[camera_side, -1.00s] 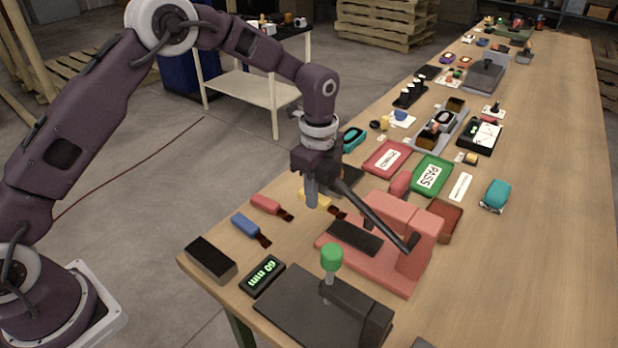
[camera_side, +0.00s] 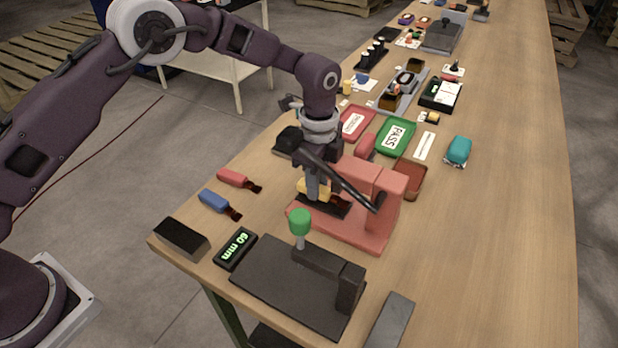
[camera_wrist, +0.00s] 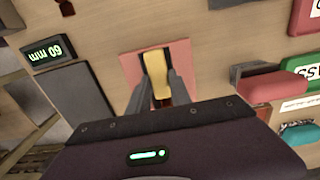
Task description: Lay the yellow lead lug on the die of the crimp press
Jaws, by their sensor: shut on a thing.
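The yellow lead lug (camera_side: 303,187) is between the fingers of my gripper (camera_side: 312,196), which is shut on it. In the wrist view the yellow lug (camera_wrist: 157,72) lies lengthwise between the two dark fingers, and its far part is hidden low down. The pink crimp press (camera_side: 365,235) stands under and to the right of my gripper, with its dark die (camera_side: 328,208) on its base. The lug is over or on the die; I cannot tell if it touches. The press base also shows in the wrist view (camera_wrist: 130,65). A dark lever bar crosses in front of the press.
A red lug (camera_side: 232,177) and a blue lug (camera_side: 212,199) lie to the left. A 60 mm display (camera_side: 236,248) and a dark plate (camera_side: 285,280) with a green-knobbed lever (camera_side: 300,222) are nearer. A green PASS tray (camera_side: 412,124) and brown bin (camera_side: 418,180) are behind.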

